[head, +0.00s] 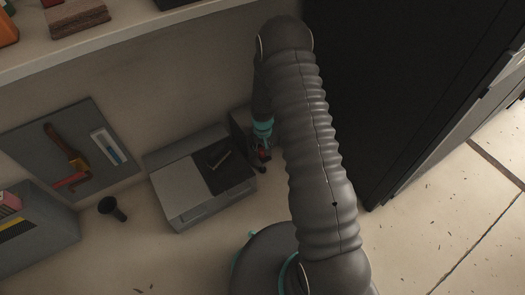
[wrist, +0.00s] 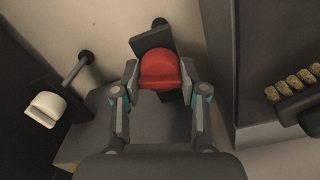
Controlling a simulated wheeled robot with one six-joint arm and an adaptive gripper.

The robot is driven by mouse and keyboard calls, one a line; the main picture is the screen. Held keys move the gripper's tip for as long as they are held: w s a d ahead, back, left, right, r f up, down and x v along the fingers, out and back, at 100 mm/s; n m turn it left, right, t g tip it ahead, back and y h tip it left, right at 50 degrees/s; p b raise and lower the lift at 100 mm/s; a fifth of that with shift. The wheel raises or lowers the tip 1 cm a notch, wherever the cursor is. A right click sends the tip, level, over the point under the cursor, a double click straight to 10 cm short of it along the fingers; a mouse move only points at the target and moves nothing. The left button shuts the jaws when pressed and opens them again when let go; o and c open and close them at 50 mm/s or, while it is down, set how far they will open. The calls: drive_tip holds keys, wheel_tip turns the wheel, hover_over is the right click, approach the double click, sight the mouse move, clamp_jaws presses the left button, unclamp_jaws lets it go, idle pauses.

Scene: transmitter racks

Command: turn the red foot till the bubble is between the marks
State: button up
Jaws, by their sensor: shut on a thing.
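The red foot (wrist: 160,68) is a rounded red knob in front of a dark plate in the wrist view. My gripper (wrist: 159,75) has one finger on each side of it and is shut on it. A small dark fitting with a pale strip (head: 218,157) lies on the box's black top panel. I cannot make out a bubble or marks.
A white knob on a dark stem (wrist: 45,107) is left of my gripper in the wrist view. A dark ledge with several tan pieces (wrist: 292,84) is at right. In the head view a black cup (head: 112,209) and a tool board (head: 72,150) are at left.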

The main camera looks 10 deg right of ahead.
drive_tip(key=shift+n, duration=0.3)
drive_tip(key=o, duration=1.1)
drive_tip(key=shift+o, duration=0.2)
wheel_tip(320, 180, up, 12)
idle(0.4)
